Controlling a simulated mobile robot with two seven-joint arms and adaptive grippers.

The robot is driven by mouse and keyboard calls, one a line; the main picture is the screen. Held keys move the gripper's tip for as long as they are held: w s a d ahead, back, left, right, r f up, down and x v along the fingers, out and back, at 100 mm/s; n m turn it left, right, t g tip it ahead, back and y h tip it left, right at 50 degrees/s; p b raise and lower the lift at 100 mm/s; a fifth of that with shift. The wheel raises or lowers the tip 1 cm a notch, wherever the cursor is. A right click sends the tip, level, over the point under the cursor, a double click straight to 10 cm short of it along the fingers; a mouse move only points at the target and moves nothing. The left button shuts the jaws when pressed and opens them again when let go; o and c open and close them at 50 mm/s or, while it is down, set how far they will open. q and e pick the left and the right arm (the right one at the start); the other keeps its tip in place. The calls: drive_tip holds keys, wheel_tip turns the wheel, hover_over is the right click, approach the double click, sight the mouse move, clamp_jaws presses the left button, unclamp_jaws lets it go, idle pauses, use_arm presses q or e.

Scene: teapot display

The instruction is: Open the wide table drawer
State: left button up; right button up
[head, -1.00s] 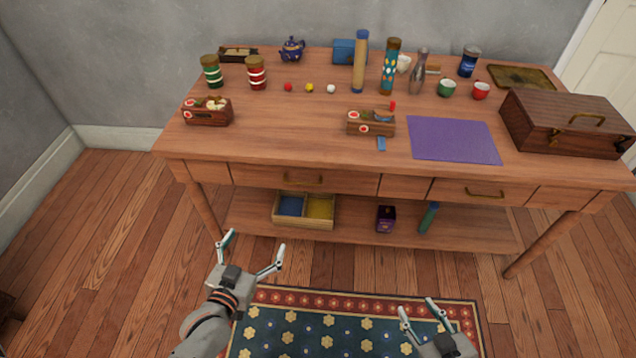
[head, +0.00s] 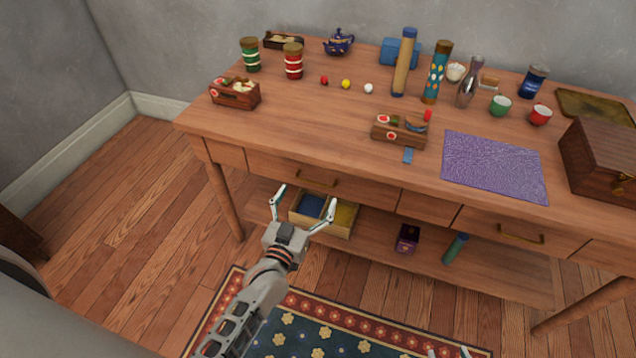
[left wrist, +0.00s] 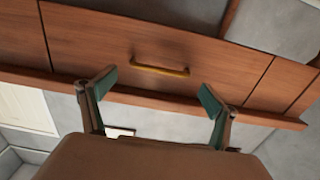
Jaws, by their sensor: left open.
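The wide drawer (head: 275,168) is the left one in the table's front in the head view, shut, with a brass bar handle (head: 317,178). My left gripper (head: 305,198) is open and empty, in front of and below the handle in the picture. In the left wrist view the drawer front (left wrist: 90,40) fills the upper part. Its handle (left wrist: 160,70) lies ahead, between and just beyond the two open fingertips (left wrist: 157,88), not touched. Of my right gripper (head: 449,352) only the spread fingertips show at the bottom edge.
A second, narrower drawer with a brass handle (head: 520,234) is at the right. The lower shelf holds a divided box (head: 340,232), a purple box (head: 407,238) and a green cylinder (head: 455,248). The tabletop (head: 320,130) carries jars, cups and a wooden chest (head: 600,165).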

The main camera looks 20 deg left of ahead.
sight(315, 182)
use_arm(q)
drive_tip(key=w, duration=0.5)
drive_tip(key=shift+w+d+f+b, duration=0.1)
drive_tip(key=shift+w+b, duration=0.1)
drive_tip(key=shift+b, duration=0.2)
drive_tip(key=shift+w, duration=0.2)
use_arm(e)
drive_tip(key=shift+w+a, duration=0.1)
